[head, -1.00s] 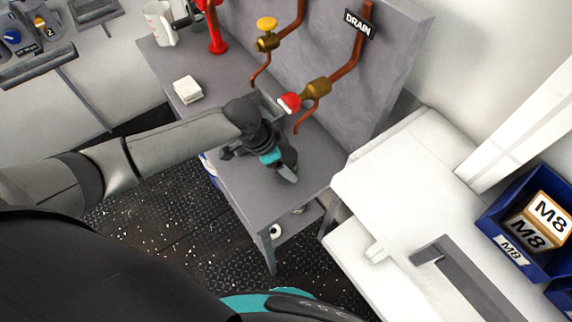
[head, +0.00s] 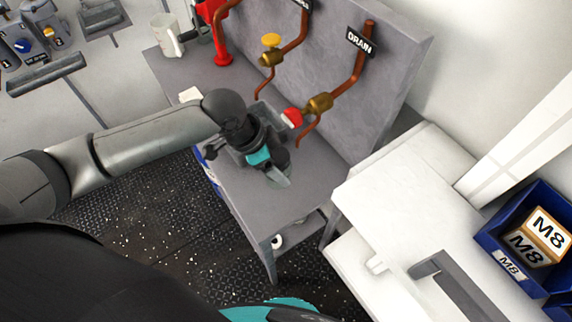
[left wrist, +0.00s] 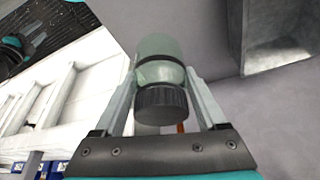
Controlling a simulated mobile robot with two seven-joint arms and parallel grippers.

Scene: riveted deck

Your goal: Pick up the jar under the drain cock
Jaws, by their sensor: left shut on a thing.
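The jar (left wrist: 162,72) is pale greenish glass with a black ribbed lid (left wrist: 161,103). In the left wrist view it sits between the two fingers of my left gripper (left wrist: 163,92), which is shut on it. The drain cock (head: 319,103) is brass with a red handle (head: 292,117), on a copper pipe with a DRAIN sign (head: 360,41). Its outlet is just beyond the gripper. My right gripper is not in view.
A grey open tray (head: 272,113) is partly hidden behind my left wrist. A cock with a yellow handle (head: 271,40), a red stand (head: 221,45) and a pitcher (head: 166,36) are farther back. White cabinet (head: 410,180) and blue M8 bin (head: 490,232) are at right.

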